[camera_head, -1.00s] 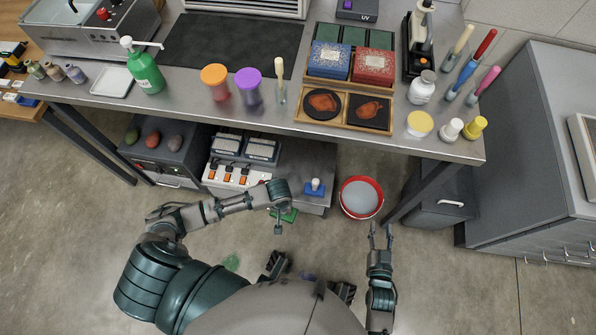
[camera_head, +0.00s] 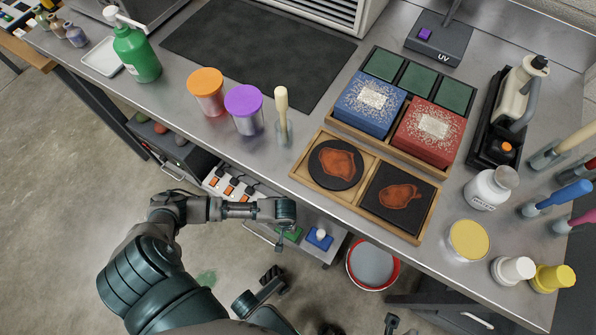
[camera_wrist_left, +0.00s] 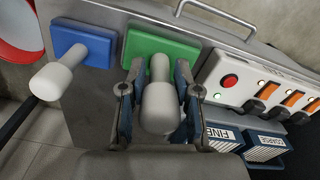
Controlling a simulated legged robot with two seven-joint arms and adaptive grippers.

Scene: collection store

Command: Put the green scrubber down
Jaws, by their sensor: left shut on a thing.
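The green scrubber (camera_wrist_left: 165,48) has a flat green base and a pale handle with a rounded knob. In the left wrist view my left gripper (camera_wrist_left: 160,95) is shut around the handle, one finger on each side. The base is over the grey lower shelf (camera_wrist_left: 95,95), beside the blue scrubber (camera_wrist_left: 78,40); I cannot tell whether it touches the shelf. In the head view the green scrubber (camera_head: 291,233) shows just below my left gripper (camera_head: 281,238), left of the blue scrubber (camera_head: 320,238). Only a bit of my right gripper (camera_head: 391,321) shows at the bottom edge.
A red bucket (camera_head: 371,268) stands on the floor right of the shelf. A white switch box (camera_wrist_left: 262,85) with orange switches and boxes marked FINE (camera_wrist_left: 222,138) and COARSE (camera_wrist_left: 265,145) flank the scrubber. The steel worktop (camera_head: 215,145) overhangs the shelf.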

